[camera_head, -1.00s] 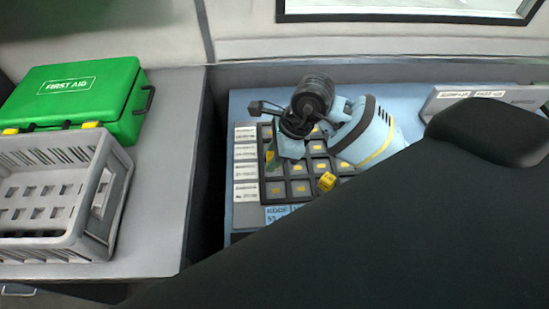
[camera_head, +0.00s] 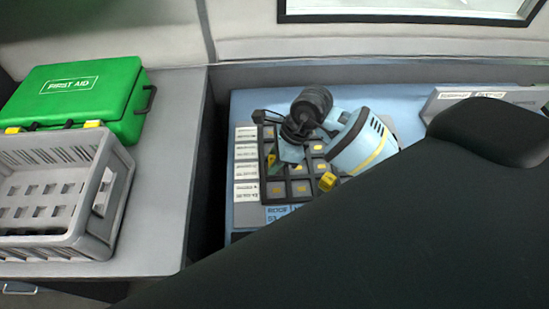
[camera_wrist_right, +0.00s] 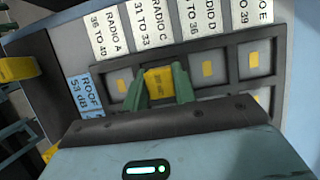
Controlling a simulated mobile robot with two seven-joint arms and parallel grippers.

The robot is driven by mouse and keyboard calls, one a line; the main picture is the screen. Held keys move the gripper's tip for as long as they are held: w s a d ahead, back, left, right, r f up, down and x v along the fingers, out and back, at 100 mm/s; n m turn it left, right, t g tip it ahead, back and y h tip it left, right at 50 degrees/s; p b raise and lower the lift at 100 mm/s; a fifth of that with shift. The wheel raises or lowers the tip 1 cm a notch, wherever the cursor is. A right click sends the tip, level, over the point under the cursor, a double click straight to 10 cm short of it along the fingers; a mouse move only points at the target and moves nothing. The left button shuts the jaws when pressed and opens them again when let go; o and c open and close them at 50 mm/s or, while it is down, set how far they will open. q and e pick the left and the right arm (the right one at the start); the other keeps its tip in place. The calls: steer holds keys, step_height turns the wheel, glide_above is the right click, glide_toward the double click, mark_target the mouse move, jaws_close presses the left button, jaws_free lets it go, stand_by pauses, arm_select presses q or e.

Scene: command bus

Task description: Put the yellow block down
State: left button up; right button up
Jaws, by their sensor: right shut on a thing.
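My right gripper (camera_head: 271,159) is over the left column of the dark grid tray (camera_head: 262,188) in the head view. In the right wrist view its green fingers (camera_wrist_right: 161,86) are shut on a yellow block (camera_wrist_right: 159,82). The block is at the compartment by the "RADIO C" label (camera_wrist_right: 148,28); I cannot tell whether it touches the tray floor. In the head view the hand mostly hides this block. A second yellow block (camera_head: 327,181) is at the tray's right part, apart from the gripper. My left gripper is not in view.
A grey crate (camera_head: 75,243) and a green first aid case (camera_head: 84,98) are on the left counter. A dark gap separates that counter from the blue console (camera_head: 245,104). A labelled panel (camera_head: 440,100) stands at the back right. My dark arm covers the lower right.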

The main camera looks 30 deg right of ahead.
steer(key=shift+s+f, duration=0.15)
steer(key=shift+f, duration=0.3)
steer(key=o, duration=0.9)
steer(key=shift+f, duration=0.1)
steer(key=shift+o, duration=0.5)
steer(key=shift+s+f, duration=0.1)
steer(key=shift+f, duration=0.1)
steer(key=shift+a, duration=0.1)
steer(key=shift+r, duration=0.3)
steer(key=v, duration=1.3)
steer(key=shift+w+a+p, duration=0.15)
steer(key=shift+w+p, duration=0.15)
steer(key=shift+r, duration=0.1)
